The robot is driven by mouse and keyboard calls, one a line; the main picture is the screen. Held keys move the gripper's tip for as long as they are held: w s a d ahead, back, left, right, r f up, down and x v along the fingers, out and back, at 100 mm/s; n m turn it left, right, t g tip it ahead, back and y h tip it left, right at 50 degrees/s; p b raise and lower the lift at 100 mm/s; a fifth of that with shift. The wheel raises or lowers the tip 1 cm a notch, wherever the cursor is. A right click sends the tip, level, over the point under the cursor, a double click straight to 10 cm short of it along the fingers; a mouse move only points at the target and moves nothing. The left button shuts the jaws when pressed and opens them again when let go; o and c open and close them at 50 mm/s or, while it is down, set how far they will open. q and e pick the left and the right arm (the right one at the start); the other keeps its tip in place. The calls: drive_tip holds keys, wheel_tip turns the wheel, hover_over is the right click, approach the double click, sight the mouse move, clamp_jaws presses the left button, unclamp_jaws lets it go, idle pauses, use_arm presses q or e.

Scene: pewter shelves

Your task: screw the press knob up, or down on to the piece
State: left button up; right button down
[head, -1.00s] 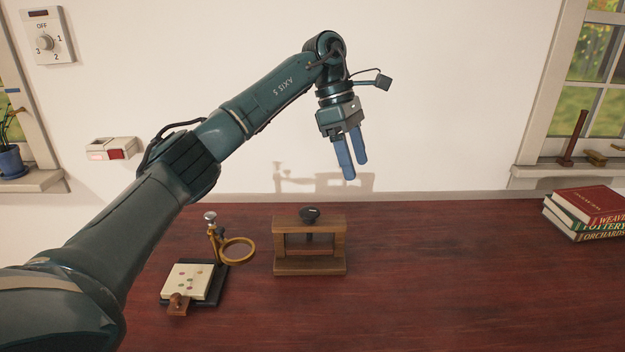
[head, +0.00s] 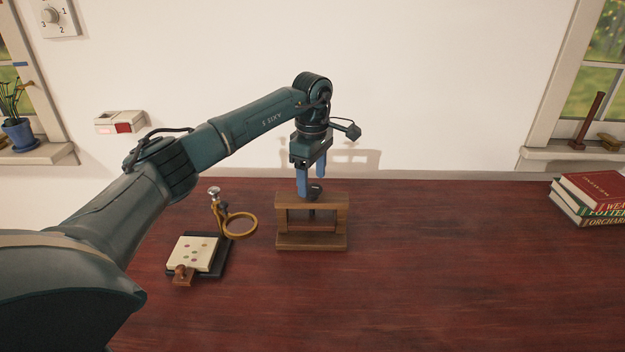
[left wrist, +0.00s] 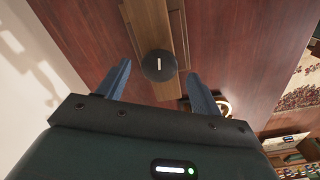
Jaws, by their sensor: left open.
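The wooden press (head: 312,241) stands upright on the red-brown table, with its dark round knob (head: 315,190) on top. My left gripper (head: 311,188) is over the press, pointing down, with its blue fingers apart. In the head view one finger partly covers the knob. In the left wrist view the knob (left wrist: 159,65), with a pale line mark on it, shows between and a little beyond the two open fingertips (left wrist: 160,80). I see no contact with the knob. Whether a piece is under the press screw is not clear. My right gripper is not in view.
A brass ring stand (head: 238,226) and a pale board with coloured dots (head: 194,254) stand left of the press. Several books (head: 592,200) lie at the right edge. The table between the press and the books is clear. The wall is close behind.

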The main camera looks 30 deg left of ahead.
use_arm(q)
drive_tip(key=shift+f, duration=0.65)
drive_tip(key=shift+c, duration=0.6)
drive_tip(key=c, duration=0.9)
